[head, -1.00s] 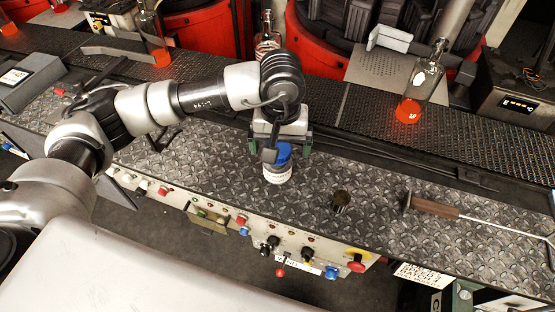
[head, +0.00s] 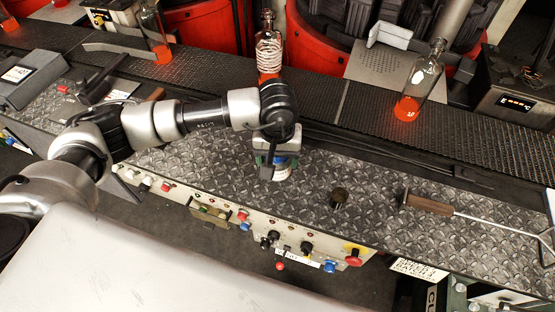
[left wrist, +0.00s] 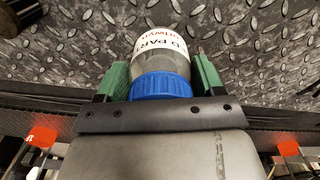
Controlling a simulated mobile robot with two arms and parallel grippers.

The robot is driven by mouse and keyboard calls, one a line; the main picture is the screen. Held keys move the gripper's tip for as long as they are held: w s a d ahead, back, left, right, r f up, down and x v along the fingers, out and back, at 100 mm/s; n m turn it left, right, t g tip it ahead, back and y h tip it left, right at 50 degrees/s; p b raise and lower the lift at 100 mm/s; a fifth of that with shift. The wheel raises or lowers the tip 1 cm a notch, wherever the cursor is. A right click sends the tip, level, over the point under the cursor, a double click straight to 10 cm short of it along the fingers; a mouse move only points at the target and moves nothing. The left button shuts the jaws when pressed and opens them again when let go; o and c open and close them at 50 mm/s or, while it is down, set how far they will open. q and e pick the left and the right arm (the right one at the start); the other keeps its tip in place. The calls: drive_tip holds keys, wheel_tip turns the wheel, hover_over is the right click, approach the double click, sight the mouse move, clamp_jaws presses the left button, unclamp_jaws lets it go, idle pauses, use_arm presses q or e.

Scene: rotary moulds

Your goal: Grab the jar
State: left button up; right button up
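The jar (head: 282,174) has a blue lid and a white label and stands on the diamond-plate bench top. In the head view my left gripper (head: 277,160) is over it and hides most of its lid. In the left wrist view the jar (left wrist: 161,50) sits between the green fingers of my left gripper (left wrist: 161,78), with its blue lid nearest the palm. The fingers stand on either side of the jar, apart, with no clear grip on it. My right gripper is not in view.
A short dark cylinder (head: 339,197) stands to the right of the jar. A wooden-handled tool (head: 430,204) lies further right. Glass bottles with glowing bases (head: 418,85) stand on the conveyor (head: 345,100) behind. A button panel (head: 250,225) runs along the front edge.

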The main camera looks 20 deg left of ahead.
use_arm(q)
drive_tip(key=shift+c, duration=1)
drive_tip(key=shift+r, duration=0.15)
